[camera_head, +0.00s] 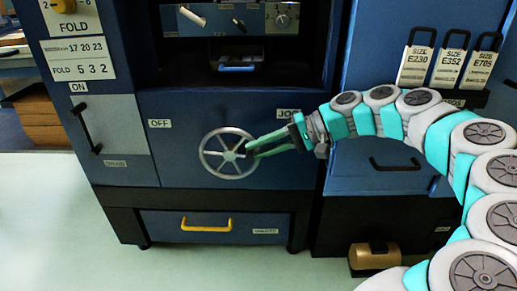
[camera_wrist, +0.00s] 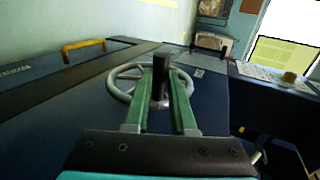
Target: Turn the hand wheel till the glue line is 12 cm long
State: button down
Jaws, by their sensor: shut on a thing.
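The grey spoked hand wheel (camera_head: 228,156) is on the dark blue machine front, below and between the OFF and JOG labels. My gripper (camera_head: 251,149) reaches it from the right, with green fingers at the right side of the wheel. In the wrist view, the fingers of my gripper (camera_wrist: 163,82) are shut on the wheel's dark upright handle (camera_wrist: 160,76). The wheel (camera_wrist: 122,76) shows behind and beside the fingers. I cannot make out a glue line in either view.
A recessed opening with a small blue-edged tray (camera_head: 237,68) is above the wheel. A drawer with a yellow handle (camera_head: 206,225) is below. Open pale floor (camera_head: 60,220) is at left.

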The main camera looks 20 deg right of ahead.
jog(key=c, duration=0.8)
grip_release()
jog(key=shift+o, duration=0.2)
jog(key=s+r, duration=0.2)
jog(key=s, duration=0.6)
jog(key=s+a+r, duration=0.1)
jog(key=s+r, duration=0.2)
jog(key=s, duration=0.5)
jog(key=shift+a, duration=0.25)
